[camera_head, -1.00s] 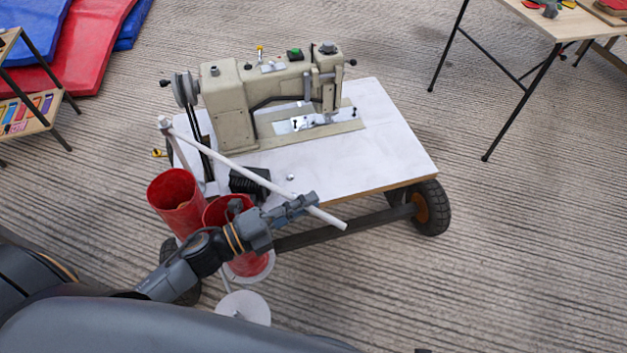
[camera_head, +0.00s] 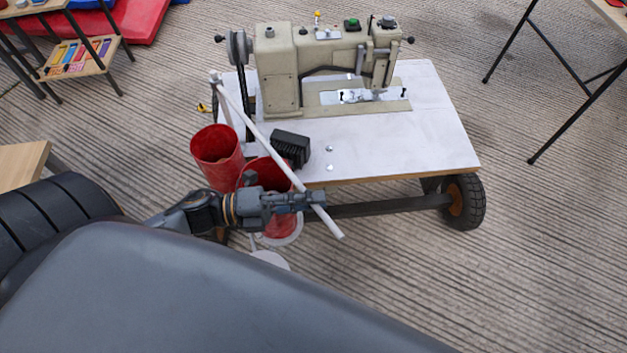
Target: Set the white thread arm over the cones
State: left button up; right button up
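The white thread arm (camera_head: 251,122) is a thin rod. It runs from the top of a white post (camera_head: 223,108) at the table's left side down to the lower right. Two red cones (camera_head: 217,157) (camera_head: 283,222) stand at the table's left front. In the picture the rod crosses the upper right side of the nearer cone; whether it touches is unclear. My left gripper (camera_head: 316,199) appears shut on the rod near its free end. My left arm hides part of the nearer cone. My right gripper is out of view.
A beige sewing machine (camera_head: 283,75) stands on the white wheeled table (camera_head: 430,125). A black box (camera_head: 291,148) sits near the cones. A wooden surface (camera_head: 22,163) is at the left, and a table's legs (camera_head: 575,110) are at the right. The floor (camera_head: 550,260) at right is clear.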

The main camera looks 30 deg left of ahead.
pick_arm(q)
jog(key=o, duration=0.3)
jog(key=shift+s+a, duration=0.15)
jog(key=shift+s, duration=0.05)
jog(key=shift+o, duration=0.4)
jog(key=shift+s+a, duration=0.1)
jog(key=v, duration=1.2)
